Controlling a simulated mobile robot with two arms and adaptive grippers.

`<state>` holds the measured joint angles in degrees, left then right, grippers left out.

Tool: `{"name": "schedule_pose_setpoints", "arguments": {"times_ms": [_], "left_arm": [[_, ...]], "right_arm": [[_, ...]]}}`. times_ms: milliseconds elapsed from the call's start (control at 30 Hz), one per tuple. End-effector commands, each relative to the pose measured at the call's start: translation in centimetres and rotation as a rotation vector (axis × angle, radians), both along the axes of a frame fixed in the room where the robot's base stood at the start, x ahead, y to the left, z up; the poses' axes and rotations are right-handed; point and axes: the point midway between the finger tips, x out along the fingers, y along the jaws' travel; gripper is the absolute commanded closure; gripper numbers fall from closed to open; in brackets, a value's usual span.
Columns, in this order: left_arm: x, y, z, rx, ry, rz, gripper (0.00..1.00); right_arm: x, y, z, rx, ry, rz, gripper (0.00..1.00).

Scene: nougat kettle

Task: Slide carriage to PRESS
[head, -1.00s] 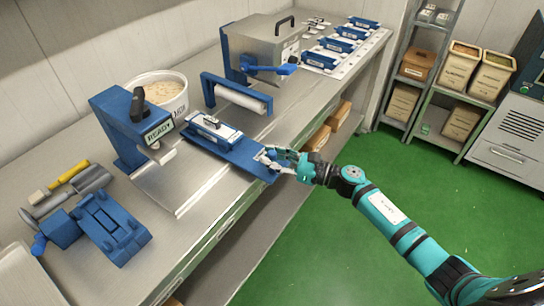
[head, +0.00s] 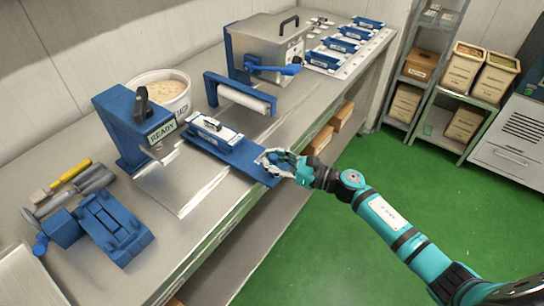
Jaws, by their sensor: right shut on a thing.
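My left gripper is not in view.
A blue roller frame (head: 240,93) and a steel machine with a blue lever (head: 262,55) stand behind the carriage. A white tub (head: 160,90) is behind the press. A blue fixture (head: 108,225) and tools lie at left. Green floor is open at right.

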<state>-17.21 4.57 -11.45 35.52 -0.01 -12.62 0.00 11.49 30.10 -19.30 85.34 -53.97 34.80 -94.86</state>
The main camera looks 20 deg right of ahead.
Motion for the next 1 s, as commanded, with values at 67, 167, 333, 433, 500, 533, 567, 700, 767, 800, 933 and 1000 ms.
{"name": "schedule_pose_setpoints", "arguments": {"times_ms": [67,167,333,433,500,533,567,700,767,800,933,1000], "left_arm": [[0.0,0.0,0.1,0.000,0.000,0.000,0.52],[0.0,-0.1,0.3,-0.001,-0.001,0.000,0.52],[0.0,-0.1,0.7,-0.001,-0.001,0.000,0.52],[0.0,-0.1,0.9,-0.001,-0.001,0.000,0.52],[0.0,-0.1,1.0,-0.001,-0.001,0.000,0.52],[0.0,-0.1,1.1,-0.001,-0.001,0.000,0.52],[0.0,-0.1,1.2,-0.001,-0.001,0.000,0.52],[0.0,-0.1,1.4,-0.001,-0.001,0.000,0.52],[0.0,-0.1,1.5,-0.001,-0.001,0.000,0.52],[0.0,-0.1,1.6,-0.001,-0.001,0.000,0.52],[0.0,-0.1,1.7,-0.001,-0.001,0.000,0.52],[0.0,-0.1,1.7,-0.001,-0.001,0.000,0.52]], "right_arm": [[-1.4,1.3,-0.7,-0.004,0.012,0.012,1.00],[-2.8,3.0,-0.7,-0.004,0.012,0.014,1.00],[-5.3,6.3,-0.6,-0.004,0.012,0.014,1.00],[-6.8,8.2,-0.6,-0.005,0.011,0.013,1.00],[-7.8,9.5,-0.6,-0.005,0.011,0.012,1.00],[-8.2,10.0,-0.5,-0.006,0.010,0.013,1.00],[-8.6,10.5,-0.6,-0.005,0.011,0.012,1.00],[-10.1,12.5,-0.6,-0.006,0.012,0.012,1.00],[-10.6,13.1,-0.6,-0.007,0.012,0.011,1.00],[-10.9,13.5,-0.6,-0.006,0.012,0.011,1.00],[-11.6,14.4,-0.7,-0.008,0.011,0.010,1.00],[-11.8,14.6,-0.7,-0.009,0.011,0.009,1.00]]}}
